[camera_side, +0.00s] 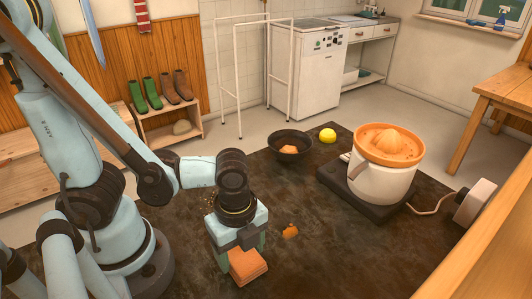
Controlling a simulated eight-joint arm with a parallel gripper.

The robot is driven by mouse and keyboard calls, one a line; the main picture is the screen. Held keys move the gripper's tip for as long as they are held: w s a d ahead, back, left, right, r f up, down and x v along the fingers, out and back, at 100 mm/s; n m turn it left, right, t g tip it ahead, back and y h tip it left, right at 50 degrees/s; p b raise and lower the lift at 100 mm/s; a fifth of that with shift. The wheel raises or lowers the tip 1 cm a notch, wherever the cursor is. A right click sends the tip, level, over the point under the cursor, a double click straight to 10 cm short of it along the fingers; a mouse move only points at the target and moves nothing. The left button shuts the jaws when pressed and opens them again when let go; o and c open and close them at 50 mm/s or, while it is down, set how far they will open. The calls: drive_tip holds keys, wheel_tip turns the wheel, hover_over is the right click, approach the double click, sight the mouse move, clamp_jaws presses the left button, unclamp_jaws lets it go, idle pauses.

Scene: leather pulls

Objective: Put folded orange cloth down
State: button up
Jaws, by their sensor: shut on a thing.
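The folded orange cloth (248,265) is a small flat stack low in the front middle of the side view. My gripper (238,253) points down over it, with its fingers shut on the cloth. The fingers and the gripper body hide the cloth's rear part. The cloth is at or just above the dark mat (340,262); I cannot tell whether it touches.
A small orange scrap (290,231) lies right of my gripper. Behind it stand a dark bowl (290,147) with an orange piece inside and a yellow ball (327,135). A white juicer (383,178) with an orange top stands right. The mat's front right is clear.

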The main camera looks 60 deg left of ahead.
sight(240, 252)
drive_tip(key=shift+f, duration=0.15)
drive_tip(key=o, duration=1.1)
drive_tip(key=shift+r, duration=6.05)
drive_tip(key=shift+w+a+r+n+t, duration=0.2)
drive_tip(key=shift+w+a+n+t, duration=1.25)
drive_tip(key=shift+n, duration=1.55)
drive_tip(key=shift+w+a+r+n+t, duration=0.15)
drive_tip(key=shift+w+a+n+t, duration=0.8)
drive_tip(key=shift+w+a+n, duration=1.55)
drive_tip(key=shift+w+a+r+n+t, duration=0.2)
drive_tip(key=shift+w+a+n+t, duration=0.9)
drive_tip(key=shift+n, duration=2.4)
drive_tip(key=shift+w+d, duration=0.2)
